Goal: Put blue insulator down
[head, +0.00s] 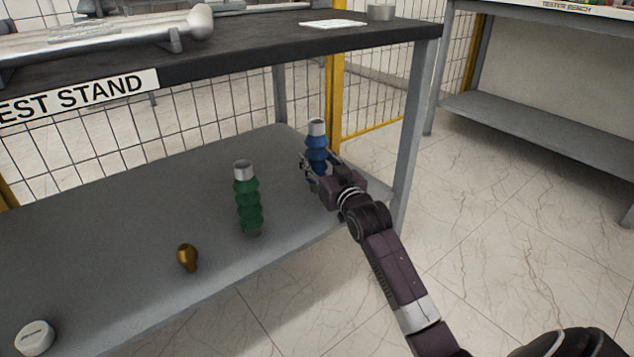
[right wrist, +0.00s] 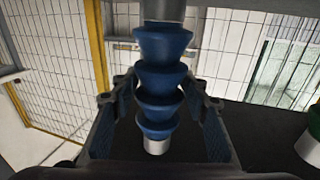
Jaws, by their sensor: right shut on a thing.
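The blue insulator (head: 317,148) stands upright at the right end of the lower shelf (head: 150,200) of the test stand. It has ribbed blue sheds and silver end caps. My right gripper (head: 318,175) is shut on its lower part. In the right wrist view the blue insulator (right wrist: 162,85) is upright between the two fingers (right wrist: 160,110), and its lower silver cap shows below them. I cannot tell whether its base touches the shelf. My left gripper is not in view.
A green insulator (head: 248,200) stands upright left of the blue one. A brass part (head: 187,257) and a white round part (head: 35,338) are farther left on the shelf. A table leg (head: 413,130) rises just right of my gripper. The upper tabletop (head: 260,45) overhangs the shelf.

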